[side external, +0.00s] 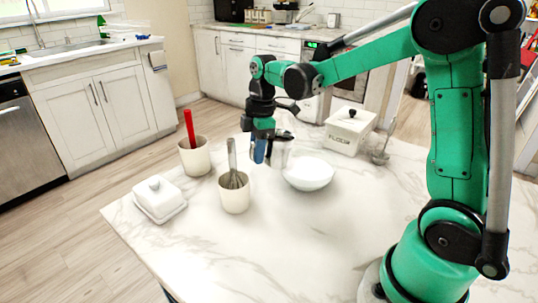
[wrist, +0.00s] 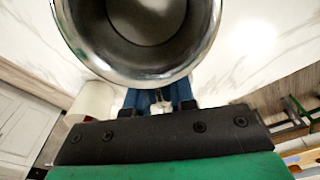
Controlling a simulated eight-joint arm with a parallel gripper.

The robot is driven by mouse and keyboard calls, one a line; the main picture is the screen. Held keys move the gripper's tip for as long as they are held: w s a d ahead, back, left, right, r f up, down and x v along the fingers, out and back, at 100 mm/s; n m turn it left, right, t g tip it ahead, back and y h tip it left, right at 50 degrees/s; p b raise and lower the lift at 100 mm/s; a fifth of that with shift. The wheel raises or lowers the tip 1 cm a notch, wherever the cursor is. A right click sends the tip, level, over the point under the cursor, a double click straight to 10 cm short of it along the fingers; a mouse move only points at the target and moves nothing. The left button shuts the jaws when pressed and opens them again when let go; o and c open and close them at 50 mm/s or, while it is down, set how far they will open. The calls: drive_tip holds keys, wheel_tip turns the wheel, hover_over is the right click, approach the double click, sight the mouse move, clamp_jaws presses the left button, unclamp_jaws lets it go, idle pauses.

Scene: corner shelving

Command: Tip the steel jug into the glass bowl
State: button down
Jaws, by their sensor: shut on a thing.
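The steel jug (side external: 281,150) is at my gripper, above the marble counter and just behind and left of the bowl. It looks roughly upright in the side view. The wrist view looks into its round shiny mouth (wrist: 140,72), with a grey inside; I cannot tell what it holds. My gripper (side external: 262,152) is shut on the jug, its blue fingers (wrist: 158,98) against the near side of the jug. The bowl (side external: 308,174) looks white and stands on the counter, apart from the jug. I cannot make it out in the wrist view.
A crock with a whisk (side external: 234,194) stands close left of the bowl. A crock with a red-handled tool (side external: 194,158) and a white butter dish (side external: 159,200) are further left. A white flour box (side external: 349,131) is behind right. The front counter is clear.

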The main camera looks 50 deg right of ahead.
sight(282, 135)
drive_tip(key=shift+r+t+y, duration=0.6)
drive_tip(key=shift+r+y, duration=0.1)
drive_tip(key=shift+y, duration=0.3)
drive_tip(key=shift+r+t+y, duration=0.6)
drive_tip(key=shift+r+y, duration=0.05)
drive_tip(key=shift+y, duration=0.35)
drive_tip(key=shift+d+r+t+y, duration=0.25)
drive_tip(key=shift+t+y, duration=0.15)
drive_tip(key=shift+y, duration=0.3)
drive_tip(key=y, duration=0.1)
drive_tip(key=t+y, duration=0.1)
drive_tip(key=shift+s+d+r+t+y, duration=0.3)
drive_tip(key=shift+d+r, duration=0.05)
drive_tip(key=shift+d, duration=0.05)
drive_tip(key=t+y, duration=0.1)
drive_tip(key=s+d+y, duration=0.1)
drive_tip(key=y, duration=0.1)
drive_tip(key=shift+d+t, duration=0.3)
drive_tip(key=shift+t, duration=0.1)
drive_tip(key=d+t+y, duration=0.1)
drive_tip(key=s+d+y, duration=0.1)
drive_tip(key=y, duration=0.1)
drive_tip(key=shift+f+t, duration=0.35)
drive_tip(key=shift+t, duration=0.05)
drive_tip(key=shift+s+d+r+t+y, duration=0.15)
drive_tip(key=shift+s+d+t+y, duration=0.15)
drive_tip(key=shift+y, duration=0.3)
drive_tip(key=shift+s+d+r+t+y, duration=0.2)
drive_tip(key=shift+d+y, duration=0.1)
drive_tip(key=shift+y, duration=0.3)
